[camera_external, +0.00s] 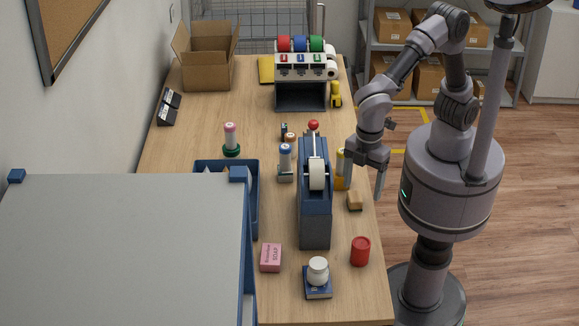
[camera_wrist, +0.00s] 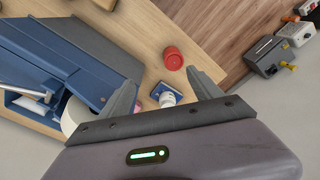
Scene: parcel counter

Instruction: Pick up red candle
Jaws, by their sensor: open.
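The red candle (camera_external: 360,251) is a short red cylinder standing upright near the right edge of the wooden counter, toward the front. In the wrist view the red candle (camera_wrist: 173,58) shows beyond the fingertips, roughly between them in line. My gripper (camera_external: 367,178) is above the counter's right edge, behind the candle and higher than it. Its two fingers (camera_wrist: 163,78) are spread apart with nothing held between them. The gripper does not touch the candle.
A blue tape dispenser (camera_external: 316,215) stands left of the candle. A white bottle on a blue base (camera_external: 318,290) and a pink soap box (camera_external: 271,258) are near the front. A small tan block (camera_external: 354,201) lies behind the candle. A blue bin (camera_external: 254,200) is farther left.

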